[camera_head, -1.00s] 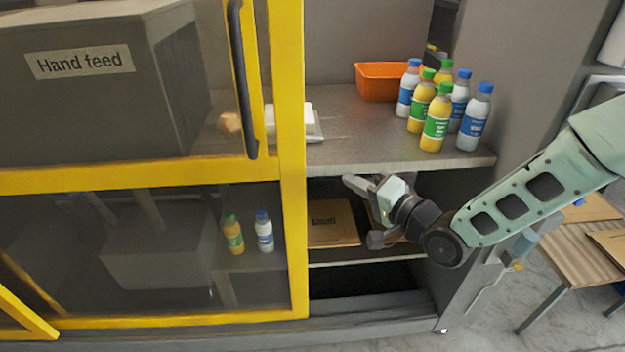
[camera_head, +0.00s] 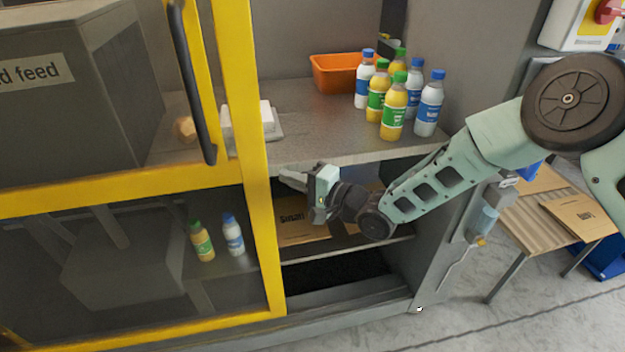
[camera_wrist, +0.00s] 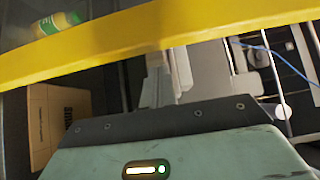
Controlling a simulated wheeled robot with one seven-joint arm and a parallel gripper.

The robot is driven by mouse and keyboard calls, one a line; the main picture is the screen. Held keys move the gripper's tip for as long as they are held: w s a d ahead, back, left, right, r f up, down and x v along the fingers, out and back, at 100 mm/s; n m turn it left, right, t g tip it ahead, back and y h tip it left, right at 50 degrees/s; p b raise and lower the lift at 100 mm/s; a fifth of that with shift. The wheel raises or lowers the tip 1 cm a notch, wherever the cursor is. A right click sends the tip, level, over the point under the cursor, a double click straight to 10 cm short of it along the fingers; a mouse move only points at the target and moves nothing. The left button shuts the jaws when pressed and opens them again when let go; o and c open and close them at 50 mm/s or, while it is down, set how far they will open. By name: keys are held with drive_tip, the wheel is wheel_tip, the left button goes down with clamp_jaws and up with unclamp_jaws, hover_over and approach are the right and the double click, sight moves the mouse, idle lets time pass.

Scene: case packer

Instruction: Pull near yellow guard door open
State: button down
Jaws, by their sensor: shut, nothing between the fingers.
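The near yellow guard door (camera_head: 258,232) is a yellow frame with clear panels and a long dark vertical handle (camera_head: 192,85) near its right edge. It covers the left part of the machine, and the bay to its right is uncovered. My gripper (camera_head: 284,175) is shut and empty. In the head view it appears just right of the frame's right upright, below the shelf edge; I cannot tell whether it touches the frame. In the wrist view the yellow frame (camera_wrist: 150,30) crosses the top of the picture beyond my fingers (camera_wrist: 160,82).
Several bottles (camera_head: 394,105) and an orange bin (camera_head: 336,73) stand on the upper shelf (camera_head: 335,140). Flat cartons (camera_head: 303,222) lie on the lower shelf. Two bottles (camera_head: 202,241) show behind the lower panel. A table (camera_head: 535,215) with cartons stands at right on open floor.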

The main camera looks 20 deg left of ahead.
drive_tip(key=shift+s+a, duration=0.4)
drive_tip(key=shift+a, duration=0.2)
drive_tip(key=shift+s+a, duration=0.35)
drive_tip(key=shift+a, duration=0.2)
